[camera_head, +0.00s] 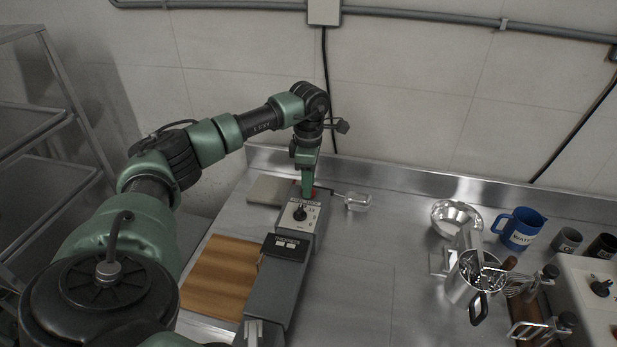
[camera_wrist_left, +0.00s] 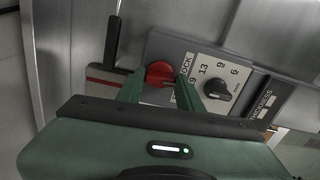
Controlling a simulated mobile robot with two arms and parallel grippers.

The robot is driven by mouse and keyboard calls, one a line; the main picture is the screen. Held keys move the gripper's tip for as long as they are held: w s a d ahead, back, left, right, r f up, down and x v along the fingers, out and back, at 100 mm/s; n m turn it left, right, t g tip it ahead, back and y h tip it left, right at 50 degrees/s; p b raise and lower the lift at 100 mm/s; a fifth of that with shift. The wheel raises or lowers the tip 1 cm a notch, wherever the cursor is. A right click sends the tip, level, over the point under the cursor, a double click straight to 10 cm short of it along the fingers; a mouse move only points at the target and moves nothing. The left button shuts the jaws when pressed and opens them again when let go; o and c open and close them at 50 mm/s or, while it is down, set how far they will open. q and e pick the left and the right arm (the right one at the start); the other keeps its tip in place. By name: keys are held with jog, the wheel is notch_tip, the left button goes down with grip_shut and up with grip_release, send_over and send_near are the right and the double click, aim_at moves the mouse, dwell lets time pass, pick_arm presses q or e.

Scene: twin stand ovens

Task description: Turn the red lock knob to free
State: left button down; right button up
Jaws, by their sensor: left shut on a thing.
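My left gripper (camera_head: 307,192) reaches down onto the far end of the machine. In the left wrist view, the green fingers of this gripper (camera_wrist_left: 160,86) are on either side of the knob and shut on it. The fingers hide part of the knob's edges, and I cannot tell its turned position. A black dial (camera_head: 300,213) with numbers is beside the knob; it also shows in the left wrist view (camera_wrist_left: 218,90). My right gripper is not in view.
A wooden board (camera_head: 220,278) lies left of the machine. A metal bowl (camera_head: 455,216), a steel pot (camera_head: 462,284) and a blue jug (camera_head: 520,229) stand at the right. The counter between is clear.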

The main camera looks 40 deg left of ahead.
pick_arm(q)
jog(key=n, duration=0.4)
jog(key=shift+a+r+n+p, duration=0.1)
jog(key=shift+r+n+p, duration=0.05)
jog(key=shift+n+p, duration=0.2)
jog(key=n, duration=0.3)
jog(key=shift+n+p, duration=0.3)
jog(key=shift+n, duration=0.05)
jog(key=n, duration=0.4)
jog(key=shift+p, duration=0.4)
jog(key=n, duration=0.4)
jog(key=shift+p, duration=0.35)
jog(key=n, duration=0.3)
jog(key=shift+n+p, duration=0.4)
jog(key=n+p, duration=0.1)
jog(key=n, duration=0.3)
jog(key=n+p, duration=0.1)
jog(key=n, duration=0.3)
jog(key=shift+n+p, duration=0.65)
jog(key=shift+n, duration=1.25)
